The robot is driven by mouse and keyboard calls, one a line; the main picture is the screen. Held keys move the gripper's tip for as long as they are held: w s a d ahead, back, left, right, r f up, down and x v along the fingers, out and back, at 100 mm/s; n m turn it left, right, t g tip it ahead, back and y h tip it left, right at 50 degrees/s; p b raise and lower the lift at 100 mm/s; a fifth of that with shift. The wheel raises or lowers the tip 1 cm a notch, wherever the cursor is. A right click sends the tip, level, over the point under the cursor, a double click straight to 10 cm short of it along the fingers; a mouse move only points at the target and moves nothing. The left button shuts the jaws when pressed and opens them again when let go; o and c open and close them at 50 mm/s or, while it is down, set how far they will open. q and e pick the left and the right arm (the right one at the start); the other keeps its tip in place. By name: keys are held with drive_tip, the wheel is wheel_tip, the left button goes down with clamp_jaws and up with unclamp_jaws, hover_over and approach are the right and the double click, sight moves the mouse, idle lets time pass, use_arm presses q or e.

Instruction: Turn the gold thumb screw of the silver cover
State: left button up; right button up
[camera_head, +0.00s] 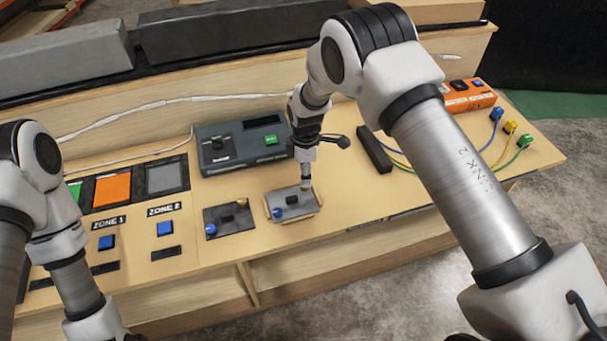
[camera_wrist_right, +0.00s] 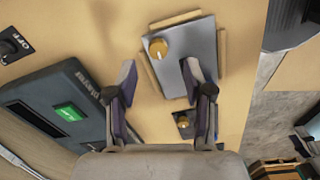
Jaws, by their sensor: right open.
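My right gripper (camera_wrist_right: 158,72) is open and points down over the cover. The screw lies just beyond the gap between its fingertips in that view, and I see no contact. In the head view the right gripper (camera_head: 305,184) covers much of the screw. My left arm is at the lower left; its gripper is out of frame.
A dark plate (camera_head: 238,224) with a blue and a gold knob lies left of the cover. A grey console box (camera_head: 230,157) with a green button stands behind. A black bar (camera_head: 374,149) and colored cables lie to the right. Bare bench surrounds the cover's right side.

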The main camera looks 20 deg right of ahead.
wheel_tip(320, 180, down, 5)
drive_tip(key=shift+w+r+p, duration=0.1)
drive_tip(key=shift+r+p, duration=0.05)
drive_tip(key=shift+p, duration=0.2)
drive_tip(key=shift+w+f, duration=0.2)
drive_tip(key=shift+f, duration=0.15)
drive_tip(key=shift+s+r, duration=0.15)
drive_tip(key=shift+r, duration=0.05)
drive_tip(key=shift+s+r, duration=0.1)
drive_tip(key=c, duration=0.9)
clamp_jaws()
